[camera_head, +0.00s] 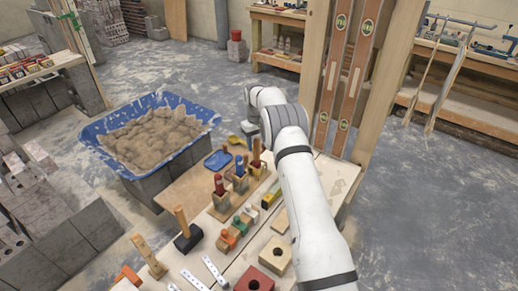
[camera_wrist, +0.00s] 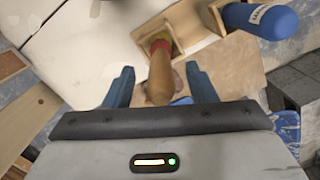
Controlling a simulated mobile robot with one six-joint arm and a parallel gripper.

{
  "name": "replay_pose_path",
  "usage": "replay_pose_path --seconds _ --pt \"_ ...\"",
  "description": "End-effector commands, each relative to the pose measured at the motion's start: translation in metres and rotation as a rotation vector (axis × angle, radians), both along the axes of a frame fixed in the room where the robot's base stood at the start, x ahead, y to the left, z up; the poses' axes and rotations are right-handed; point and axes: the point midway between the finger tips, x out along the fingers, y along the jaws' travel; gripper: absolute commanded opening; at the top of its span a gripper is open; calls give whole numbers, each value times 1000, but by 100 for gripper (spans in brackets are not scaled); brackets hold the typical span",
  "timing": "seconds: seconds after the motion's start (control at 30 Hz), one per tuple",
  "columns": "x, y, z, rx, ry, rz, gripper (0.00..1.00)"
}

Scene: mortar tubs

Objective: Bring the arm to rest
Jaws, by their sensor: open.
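My arm (camera_head: 308,200) reaches up and away over the workbench, then bends down at its far end. In the wrist view my gripper (camera_wrist: 160,85) is open, its two blue fingers apart. A wooden handle (camera_wrist: 160,75) with a red collar shows between the fingers, with a gap on each side; its depth relative to the fingertips is hard to tell. The handle stands in a wooden holder (camera_wrist: 184,28). In the head view a wooden handle (camera_head: 256,149) stands close to the arm's far end; the gripper's fingers cannot be made out there.
The workbench (camera_head: 205,262) carries several tools and blocks. A blue tub of mortar (camera_head: 85,136) stands left. Upright timber with levels (camera_head: 340,75) rises close right of the arm. Open floor lies further right.

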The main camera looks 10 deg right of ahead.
Motion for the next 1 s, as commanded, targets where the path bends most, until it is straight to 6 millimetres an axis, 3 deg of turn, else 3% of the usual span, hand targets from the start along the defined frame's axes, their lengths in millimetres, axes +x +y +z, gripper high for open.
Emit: replay_pose_path --seconds 0.2,0.5,0.57,0.77,1.0 --pt "3 1 35 0 -3 0 51" --pt "3 1 50 0 -3 0 51" --pt "-1 1 63 1 -9 -7 51" --pt "-35 -3 127 3 -50 -45 51" --pt "-103 -7 200 8 -105 -103 51"
